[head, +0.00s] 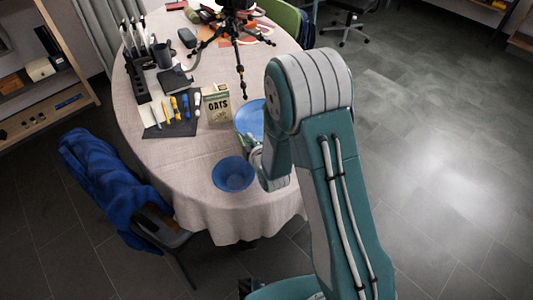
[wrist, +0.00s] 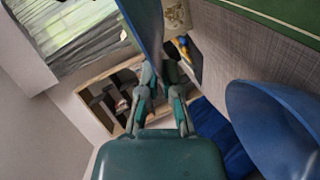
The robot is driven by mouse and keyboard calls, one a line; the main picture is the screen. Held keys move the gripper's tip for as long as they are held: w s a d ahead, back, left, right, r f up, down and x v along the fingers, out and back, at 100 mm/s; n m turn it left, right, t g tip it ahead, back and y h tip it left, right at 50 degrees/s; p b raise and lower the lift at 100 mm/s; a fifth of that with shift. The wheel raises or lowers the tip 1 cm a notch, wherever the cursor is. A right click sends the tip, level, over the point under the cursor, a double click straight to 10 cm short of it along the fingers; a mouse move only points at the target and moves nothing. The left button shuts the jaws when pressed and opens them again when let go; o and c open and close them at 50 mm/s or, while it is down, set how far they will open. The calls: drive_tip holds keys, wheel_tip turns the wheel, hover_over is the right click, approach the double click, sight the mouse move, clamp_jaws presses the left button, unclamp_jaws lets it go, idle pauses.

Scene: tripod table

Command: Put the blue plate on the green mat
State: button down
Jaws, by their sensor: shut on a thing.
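The blue plate (wrist: 146,22) is held by its rim between the fingers of my gripper (wrist: 157,78), which is shut on it. In the head view the plate (head: 248,118) shows beside the oats box, with its right part hidden behind my arm. My gripper (head: 252,148) is at the plate's near edge, also partly hidden by the arm. The green mat (wrist: 285,14) shows along the top right of the wrist view; I cannot make it out clearly in the head view, where my arm covers that part of the table.
A blue bowl (head: 234,175) stands near the table's front edge, close to my gripper; it also shows in the wrist view (wrist: 268,125). An oats box (head: 216,104), a dark cloth with utensils (head: 172,118) and a tripod (head: 238,42) stand farther back. Bare tablecloth (head: 185,158) lies left of the bowl.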

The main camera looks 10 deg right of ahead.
drive_tip(key=d+f, duration=0.2)
drive_tip(key=f, duration=0.1)
drive_tip(key=d+f, duration=0.3)
drive_tip(key=shift+w+d+f, duration=0.1)
wheel_tip(320, 180, down, 2)
drive_tip(key=shift+f, duration=0.35)
drive_tip(key=shift+a, duration=0.35)
drive_tip(key=c, duration=1.1)
unclamp_jaws()
drive_tip(key=shift+d+f, duration=0.1)
drive_tip(key=shift+d, duration=0.05)
